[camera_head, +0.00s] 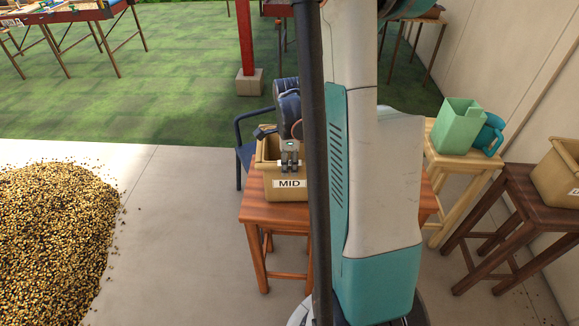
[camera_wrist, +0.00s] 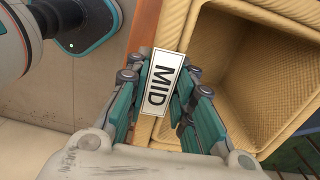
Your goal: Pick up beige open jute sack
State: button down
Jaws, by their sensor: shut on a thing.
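A beige open jute sack (camera_head: 285,195), box-shaped with a white "MID" label, stands on a reddish-brown wooden table. It fills the right of the wrist view (camera_wrist: 250,105), where its inside looks empty. My gripper (camera_head: 289,163) is at the sack's front rim, just above the label. In the wrist view my gripper (camera_wrist: 164,78) has its teal-sided fingers closed on the sack's labelled wall. My arm hides the sack's right part in the head view.
The wooden table (camera_head: 255,214) bears the sack. A blue chair (camera_head: 240,140) is close behind. A pale stool with a green container (camera_head: 458,126) and a dark stool with another beige sack (camera_head: 555,172) stand right. A bean heap (camera_head: 50,235) lies left, with bare floor between.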

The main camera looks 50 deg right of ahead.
notch_tip(320, 180, up, 18)
jog(key=p, duration=0.4)
jog(key=shift+r, duration=0.25)
